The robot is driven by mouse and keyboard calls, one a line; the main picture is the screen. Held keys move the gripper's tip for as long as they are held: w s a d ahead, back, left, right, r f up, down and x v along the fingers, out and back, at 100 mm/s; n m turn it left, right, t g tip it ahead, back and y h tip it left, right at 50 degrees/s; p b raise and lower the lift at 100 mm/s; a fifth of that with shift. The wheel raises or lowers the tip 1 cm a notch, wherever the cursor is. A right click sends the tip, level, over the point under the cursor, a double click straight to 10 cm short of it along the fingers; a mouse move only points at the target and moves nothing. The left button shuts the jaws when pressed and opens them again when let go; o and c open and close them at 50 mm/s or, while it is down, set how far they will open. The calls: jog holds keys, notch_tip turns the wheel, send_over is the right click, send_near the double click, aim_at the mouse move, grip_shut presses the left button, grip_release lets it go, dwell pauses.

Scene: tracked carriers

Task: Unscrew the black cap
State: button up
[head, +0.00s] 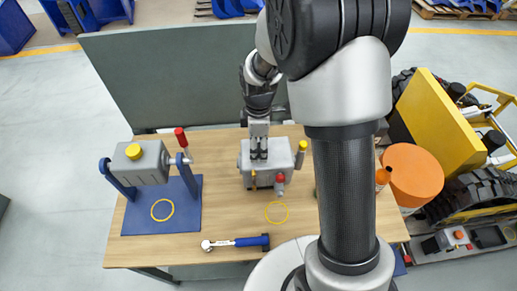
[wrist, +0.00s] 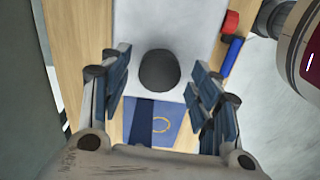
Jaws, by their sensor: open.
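The black cap (wrist: 159,70) shows in the wrist view as a dark round knob on a light grey surface. It lies between the two spread fingers of my gripper (wrist: 160,84), with a visible gap on each side. In the head view my gripper (head: 258,156) points down over the grey housing (head: 270,177) on the table, and hides the cap there. My gripper is open and holds nothing. How far the fingertips are above the housing top is hard to tell.
The housing has a red fitting (head: 280,179) in front and a yellow-topped post (head: 301,149) on its right. A blue-handled wrench (head: 236,242) lies in front. A dark panel (head: 180,80) stands behind.

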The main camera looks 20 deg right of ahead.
jog(key=m, duration=0.7)
jog(key=shift+m, duration=0.4)
jog(key=m, duration=0.4)
jog(key=shift+m, duration=0.3)
jog(key=m, duration=0.6)
jog(key=shift+m, duration=0.3)
jog(key=m, duration=0.3)
jog(key=shift+m, duration=0.4)
jog(key=m, duration=0.6)
